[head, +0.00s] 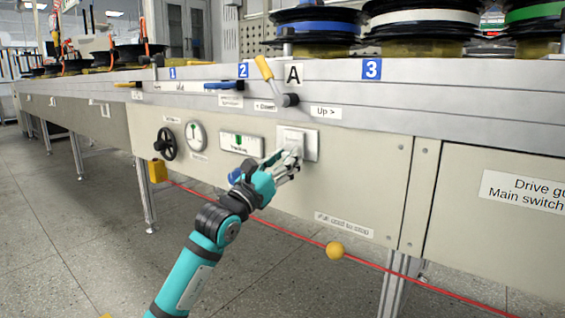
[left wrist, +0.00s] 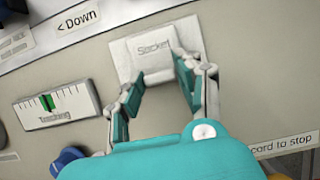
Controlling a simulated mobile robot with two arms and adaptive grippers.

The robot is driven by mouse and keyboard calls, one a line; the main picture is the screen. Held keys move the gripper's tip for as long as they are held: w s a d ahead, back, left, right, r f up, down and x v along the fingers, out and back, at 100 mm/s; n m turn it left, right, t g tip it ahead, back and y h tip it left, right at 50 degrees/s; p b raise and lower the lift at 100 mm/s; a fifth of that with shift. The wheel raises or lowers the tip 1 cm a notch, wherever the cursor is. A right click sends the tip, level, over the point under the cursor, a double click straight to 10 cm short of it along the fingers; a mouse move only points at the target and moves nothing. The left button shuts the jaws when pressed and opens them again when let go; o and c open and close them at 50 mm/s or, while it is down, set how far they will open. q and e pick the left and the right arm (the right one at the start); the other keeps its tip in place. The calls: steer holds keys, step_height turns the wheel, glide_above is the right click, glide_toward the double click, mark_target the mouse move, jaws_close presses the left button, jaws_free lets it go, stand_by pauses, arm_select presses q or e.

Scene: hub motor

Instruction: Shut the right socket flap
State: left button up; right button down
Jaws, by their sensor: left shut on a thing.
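The socket flap (head: 293,137) is a pale square cover labelled "Socket" on a square plate in the beige front panel. It also shows in the left wrist view (left wrist: 152,47), where it looks nearly flat against its plate; its exact angle is hard to tell. My left gripper (head: 293,158) is at the flap's lower edge. In the left wrist view the two fingers (left wrist: 157,82) stand on either side of that lower edge, shut on the flap with a gap between them. Only one socket flap shows. My right gripper is not in view.
Left of the socket are the tracking gauge (head: 241,144), a round dial (head: 196,136) and a black handwheel (head: 166,143). A yellow-handled lever (head: 264,68) stands above. A red cord (head: 290,233) with a yellow ball (head: 335,251) runs below. Floor in front is clear.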

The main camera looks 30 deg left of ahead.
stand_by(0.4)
arm_select(q)
steer(key=o, duration=1.2)
steer(key=shift+c, duration=0.2)
steer(key=shift+f, duration=0.15)
steer(key=v, duration=1.1)
steer(key=shift+s+f, duration=0.3)
steer(key=shift+s, duration=0.05)
steer(key=shift+a, duration=0.1)
